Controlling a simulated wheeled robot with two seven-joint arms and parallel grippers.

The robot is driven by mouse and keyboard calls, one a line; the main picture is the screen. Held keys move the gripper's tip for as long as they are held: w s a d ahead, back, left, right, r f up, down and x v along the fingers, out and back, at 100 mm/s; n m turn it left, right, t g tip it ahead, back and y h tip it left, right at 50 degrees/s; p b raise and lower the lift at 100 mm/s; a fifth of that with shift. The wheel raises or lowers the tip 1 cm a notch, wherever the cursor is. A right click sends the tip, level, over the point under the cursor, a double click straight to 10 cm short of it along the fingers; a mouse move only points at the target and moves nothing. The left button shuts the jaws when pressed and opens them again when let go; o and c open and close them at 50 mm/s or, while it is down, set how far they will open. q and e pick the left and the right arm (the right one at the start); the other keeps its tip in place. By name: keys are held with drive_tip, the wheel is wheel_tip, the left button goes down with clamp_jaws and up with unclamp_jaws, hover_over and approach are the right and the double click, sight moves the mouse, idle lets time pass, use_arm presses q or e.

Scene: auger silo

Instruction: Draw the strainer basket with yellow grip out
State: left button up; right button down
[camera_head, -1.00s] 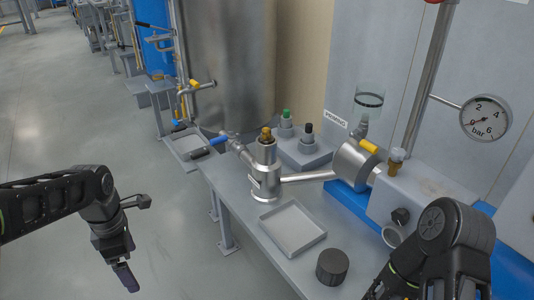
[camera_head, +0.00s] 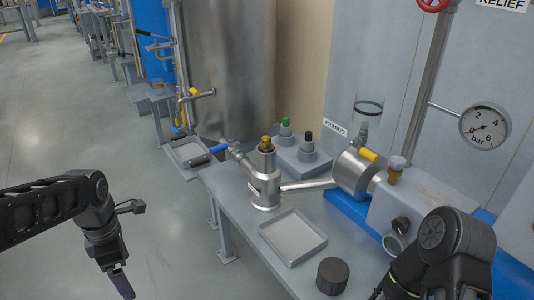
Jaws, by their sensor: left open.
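The strainer housing (camera_head: 265,185) is an upright steel cylinder on the grey bench, joined to a pipe on its right. The yellow-brown grip (camera_head: 266,143) of the strainer basket stands out of its open top; the rest of the basket is hidden inside. My left gripper (camera_head: 122,284) hangs at the lower left over the floor, open and empty, well away from the housing. My right arm (camera_head: 455,245) shows at the lower right, but its gripper fingers are out of the frame.
An empty shallow tray (camera_head: 292,238) and a dark round cap (camera_head: 332,275) lie on the bench (camera_head: 235,200) in front of the housing. A blue-handled valve (camera_head: 222,148) juts out to its left. A block with green and black knobs (camera_head: 302,157) stands behind it.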

use_arm(q)
drive_tip(key=shift+c, duration=0.2)
